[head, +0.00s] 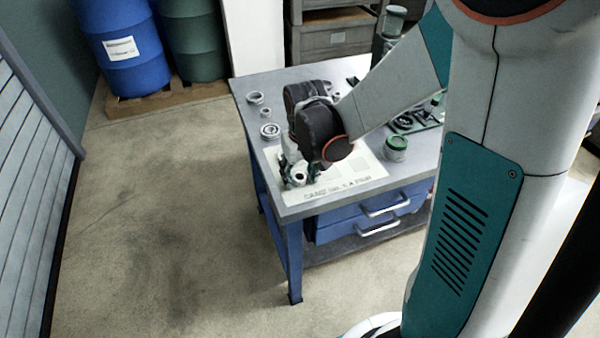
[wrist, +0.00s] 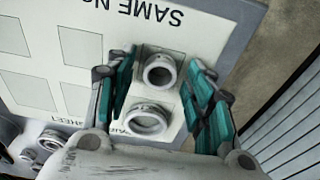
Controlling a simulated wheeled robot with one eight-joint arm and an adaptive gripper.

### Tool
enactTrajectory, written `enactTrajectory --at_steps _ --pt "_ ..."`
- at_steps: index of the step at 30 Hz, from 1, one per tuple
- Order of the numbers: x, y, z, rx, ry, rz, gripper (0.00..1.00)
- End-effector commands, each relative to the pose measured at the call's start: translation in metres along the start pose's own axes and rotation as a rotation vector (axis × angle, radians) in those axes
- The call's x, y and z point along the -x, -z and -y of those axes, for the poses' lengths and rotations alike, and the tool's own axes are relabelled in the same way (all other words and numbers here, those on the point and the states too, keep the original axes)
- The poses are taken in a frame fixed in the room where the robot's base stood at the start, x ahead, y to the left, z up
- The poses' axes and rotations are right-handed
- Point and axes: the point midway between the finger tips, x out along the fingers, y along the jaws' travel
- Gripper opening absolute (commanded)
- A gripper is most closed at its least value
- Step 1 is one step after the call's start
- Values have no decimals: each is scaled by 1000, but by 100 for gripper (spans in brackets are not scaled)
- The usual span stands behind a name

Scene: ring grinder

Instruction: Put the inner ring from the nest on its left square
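My gripper (wrist: 160,78) is open, its teal fingers standing either side of two metal rings. It also shows in the head view (head: 296,172), low over the front left of the bench. One grey ring (wrist: 160,71) lies on a light grey square (wrist: 178,57) between the fingertips, with a gap to each finger. A second, wider-looking ring (wrist: 147,120) lies beside it, nearer my palm. I cannot tell which is the inner ring. The white printed sheet (head: 345,182) has several empty grey squares; one shows in the wrist view (wrist: 79,45).
Loose rings (head: 255,97) stand along the bench's left side. A green-lidded jar (head: 396,149) is right of the sheet. A black tray of parts (head: 415,121) lies behind the jar. The bench edge (wrist: 240,50) is close to my right finger in the wrist view.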

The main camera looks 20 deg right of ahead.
Motion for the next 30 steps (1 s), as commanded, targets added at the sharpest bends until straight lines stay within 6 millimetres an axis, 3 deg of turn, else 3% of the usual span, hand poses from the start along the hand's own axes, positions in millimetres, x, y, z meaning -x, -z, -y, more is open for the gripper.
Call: enactTrajectory --at_steps 10,24,30 --pt "10 0 0 0 0 0 49" --pt "100 0 0 0 0 0 49" --pt "120 0 0 0 0 0 49"
